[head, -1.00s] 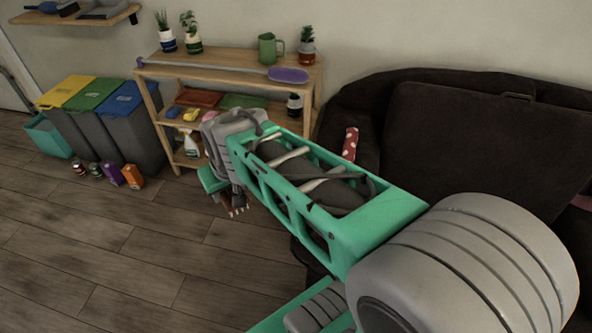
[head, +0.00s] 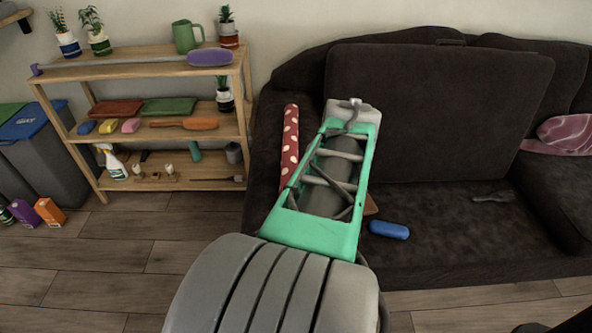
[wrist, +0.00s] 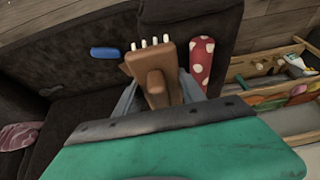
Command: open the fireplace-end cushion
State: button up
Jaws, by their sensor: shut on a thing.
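No fireplace is in view, so I cannot tell if this is the fireplace-end cushion. My gripper (wrist: 158,88) is shut on a brown brush-like thing (wrist: 153,62) with white tips, over the sofa's left part. In the head view my arm hides the gripper; only a sliver of the brown thing (head: 371,205) shows.
A red dotted roll (head: 290,145) stands by the left armrest. A blue case (head: 389,230) and a small dark item (head: 491,197) lie on the sofa. A pink cloth (head: 568,135) lies at right. A wooden shelf (head: 160,130) stands left; floor between is clear.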

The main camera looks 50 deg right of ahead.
jog(key=w+d+f+b, duration=0.1)
jog(key=w+d+f, duration=0.1)
jog(key=w+f, duration=0.1)
jog(key=w+d+f+b, duration=0.1)
jog(key=w+d+f, duration=0.1)
jog(key=w+f, duration=0.1)
jog(key=w+d+f+b, duration=0.1)
jog(key=w+d+f, duration=0.2)
jog(key=w, duration=0.2)
jog(key=shift+f, duration=0.25)
jog(key=shift+w+d+f+b, duration=0.15)
jog(key=shift+f+b, duration=0.5)
jog(key=shift+f, duration=0.9)
jog(key=shift+f, duration=0.15)
jog(key=o, duration=0.9)
